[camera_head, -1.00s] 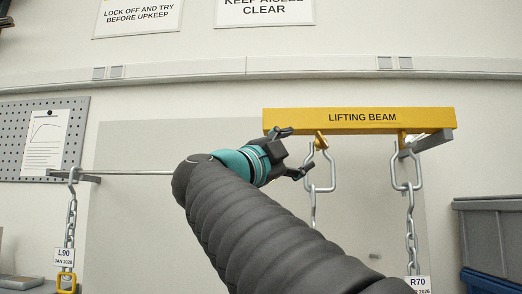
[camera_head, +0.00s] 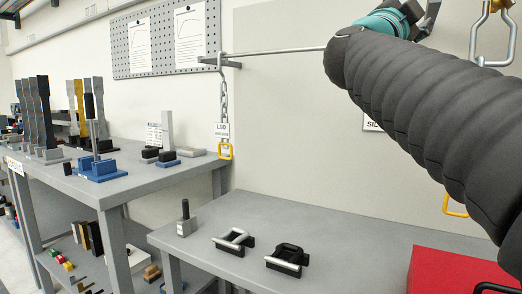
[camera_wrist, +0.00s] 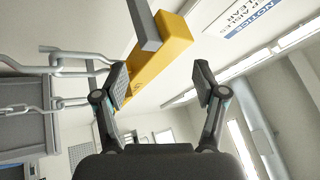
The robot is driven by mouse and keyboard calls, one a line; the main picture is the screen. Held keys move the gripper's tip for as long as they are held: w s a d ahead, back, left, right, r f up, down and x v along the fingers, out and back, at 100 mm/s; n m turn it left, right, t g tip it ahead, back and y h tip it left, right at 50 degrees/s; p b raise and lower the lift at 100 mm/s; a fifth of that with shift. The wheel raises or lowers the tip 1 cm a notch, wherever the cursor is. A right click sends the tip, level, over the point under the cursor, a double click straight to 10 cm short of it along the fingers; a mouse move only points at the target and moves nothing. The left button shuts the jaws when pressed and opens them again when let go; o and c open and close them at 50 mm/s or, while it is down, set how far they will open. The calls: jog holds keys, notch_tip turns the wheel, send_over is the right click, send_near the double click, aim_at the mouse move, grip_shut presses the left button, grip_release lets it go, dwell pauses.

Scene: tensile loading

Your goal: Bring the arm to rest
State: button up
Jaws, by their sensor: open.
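My arm runs across the right of the head view in its dark ribbed cover. The gripper end is mostly cut off at the top edge of that view. In the wrist view my gripper (camera_wrist: 160,88) is open, with its two fingers wide apart and nothing between them. The yellow lifting beam (camera_wrist: 172,52) passes beyond the fingers, on the left and middle of that view. I cannot tell how far it is from the fingertips.
Chain links (camera_wrist: 68,62) hang at the left in the wrist view. In the head view, a tagged chain (camera_head: 223,100) hangs from a wall rod (camera_head: 280,51). Below are a grey bench (camera_head: 330,225), two shackle-like fixtures (camera_head: 234,241), a red case (camera_head: 455,275) and a left table (camera_head: 130,180) with test pieces.

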jog(key=w+a+f+n+t+y, duration=0.6)
jog(key=w+a+f+n+y, duration=0.3)
jog(key=a+f+n+y, duration=0.5)
jog(key=s+a+f+n+g+y, duration=0.1)
jog(key=a+f+n+g+y, duration=0.1)
jog(key=f+n+g+y, duration=0.3)
jog(key=s+a+f+n+y, duration=0.1)
jog(key=s+a+f+y, duration=0.1)
jog(key=f, duration=0.6)
jog(key=s+f+n+g, duration=0.1)
jog(key=s+f+g, duration=0.35)
jog(key=f, duration=0.45)
jog(key=s+f+n+g, duration=0.1)
jog(key=s+f+g, duration=0.3)
jog(key=f, duration=0.6)
jog(key=s+d+f+g+h, duration=0.1)
jog(key=s+d+f, duration=0.2)
jog(key=s+f, duration=0.3)
jog(key=s+d+f+g+h, duration=0.1)
jog(key=s+d+f, duration=0.2)
jog(key=s+f, duration=0.3)
jog(key=shift+s+d+f+n+h, duration=0.15)
jog(key=shift+s+f+n+h, duration=0.2)
jog(key=shift+s, duration=2.15)
